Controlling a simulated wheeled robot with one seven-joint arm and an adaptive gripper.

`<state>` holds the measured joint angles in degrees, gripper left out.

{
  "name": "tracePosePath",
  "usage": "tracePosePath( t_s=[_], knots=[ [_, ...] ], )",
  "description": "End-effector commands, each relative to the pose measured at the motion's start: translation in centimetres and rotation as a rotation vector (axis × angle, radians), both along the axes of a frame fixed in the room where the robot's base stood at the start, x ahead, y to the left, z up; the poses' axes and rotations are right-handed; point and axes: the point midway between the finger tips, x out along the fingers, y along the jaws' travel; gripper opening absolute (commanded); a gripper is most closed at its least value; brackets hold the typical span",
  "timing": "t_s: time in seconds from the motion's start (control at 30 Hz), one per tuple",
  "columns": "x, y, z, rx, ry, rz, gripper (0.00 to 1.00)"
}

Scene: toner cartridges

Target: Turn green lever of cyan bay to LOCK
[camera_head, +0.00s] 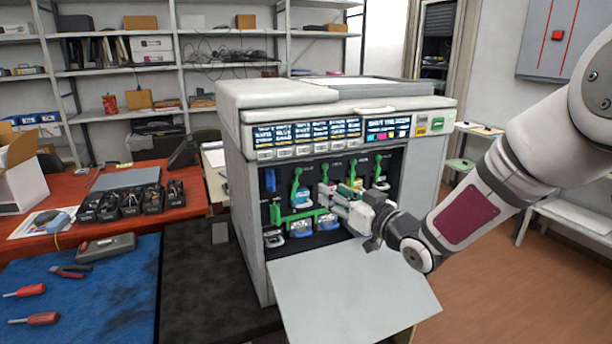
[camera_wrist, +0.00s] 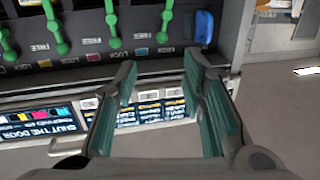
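The printer (camera_head: 245,180) stands open, with a row of green levers inside. The leftmost green lever (camera_head: 297,180) is upright above a cyan-topped cartridge (camera_head: 286,197), apparently the cyan bay. The wrist view is upside down; there, that lever seems to be the rightmost green one (camera_wrist: 166,20), beside the blue part (camera_wrist: 204,28). LOCK and FREE labels lie around the levers; which one this lever points to is unclear. My gripper (camera_head: 325,192) is in front of the bays. In the wrist view my gripper (camera_wrist: 160,78) is open, with nothing between its teal-padded fingers.
Other green levers (camera_head: 352,168) (camera_wrist: 112,22) stand close by in the row. The lowered front door (camera_head: 350,290) juts out below the bays. A label panel (camera_head: 305,133) overhangs above them. A red table (camera_head: 60,195) with black cartridges (camera_head: 130,202) is at left.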

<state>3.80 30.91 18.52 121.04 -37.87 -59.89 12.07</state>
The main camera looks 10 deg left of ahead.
Motion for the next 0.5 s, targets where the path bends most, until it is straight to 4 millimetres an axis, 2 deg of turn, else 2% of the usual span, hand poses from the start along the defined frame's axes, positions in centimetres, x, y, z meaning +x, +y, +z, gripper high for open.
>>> tracePosePath(
  t_s=[0.23, 0.5],
  knots=[
    [1.2, 1.7, 0.0, 0.017, -0.007, 0.012, 0.38],
    [4.9, 5.3, 0.0, 0.017, -0.007, 0.010, 0.38]
  ],
)
